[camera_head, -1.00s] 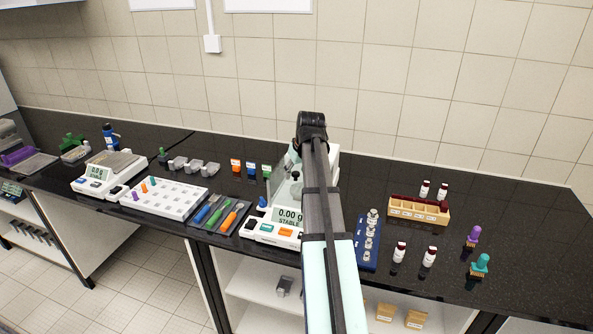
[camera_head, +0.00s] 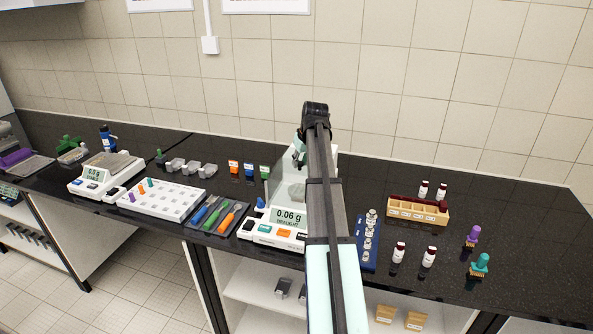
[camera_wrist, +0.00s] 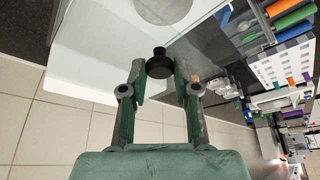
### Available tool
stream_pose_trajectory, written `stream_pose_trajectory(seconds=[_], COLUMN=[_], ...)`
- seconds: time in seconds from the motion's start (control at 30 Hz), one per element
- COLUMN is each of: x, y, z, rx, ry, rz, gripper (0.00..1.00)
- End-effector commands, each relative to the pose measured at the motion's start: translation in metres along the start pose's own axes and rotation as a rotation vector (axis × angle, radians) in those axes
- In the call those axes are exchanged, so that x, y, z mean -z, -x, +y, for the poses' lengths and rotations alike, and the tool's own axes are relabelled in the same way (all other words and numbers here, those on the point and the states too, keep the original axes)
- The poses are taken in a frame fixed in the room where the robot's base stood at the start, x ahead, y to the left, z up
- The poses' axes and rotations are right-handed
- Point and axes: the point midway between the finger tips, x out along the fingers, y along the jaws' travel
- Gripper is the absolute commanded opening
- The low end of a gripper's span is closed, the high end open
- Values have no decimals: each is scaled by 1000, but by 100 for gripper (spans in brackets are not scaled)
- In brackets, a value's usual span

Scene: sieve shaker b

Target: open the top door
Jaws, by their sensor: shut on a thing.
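The balance (camera_head: 283,217) with a glass draught shield stands mid-bench in the head view, partly hidden behind my arm. Its display reads 0.06 g. In the wrist view the clear glass top door (camera_wrist: 110,48) lies in front of my gripper (camera_wrist: 160,72), with a round pan visible through the glass. A black knob (camera_wrist: 159,61) sits between my two fingertips, and my gripper is shut on it. In the head view my arm hides the fingertips and the knob.
A blue weight holder (camera_head: 368,245) stands close to the right of the balance. A tray of coloured tools (camera_head: 217,215) lies to its left, with a white rack (camera_head: 163,199) beyond. A wooden vial box (camera_head: 418,211) and loose vials are farther right. The tiled wall is behind.

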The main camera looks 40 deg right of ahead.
Motion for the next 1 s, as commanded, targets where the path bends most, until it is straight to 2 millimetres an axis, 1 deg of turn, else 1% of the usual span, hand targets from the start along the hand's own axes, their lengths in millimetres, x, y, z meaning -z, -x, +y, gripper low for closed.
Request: stream_pose_trajectory(seconds=[0.03, 0.1, 0.2, 0.3, 0.47, 0.77, 0.8, 0.87, 1.0], x=[14, 25, 40, 50, 58, 58, 58, 58, 58], y=[-8, -12, -18, -23, -25, -25, -25, -25, -25], z=[13, 26, 42, 54, 62, 62, 62, 62, 62], rx=[0, 0, 0, 0, 0, 0, 0, 0, 0], ry=[-1, -1, -2, -1, 1, 1, 1, 1, 1], rz=[-1, -1, -1, -1, -1, -1, -1, -1, -1], gripper=[0, 0, 0, 0, 0, 0, 34, 55, 55])
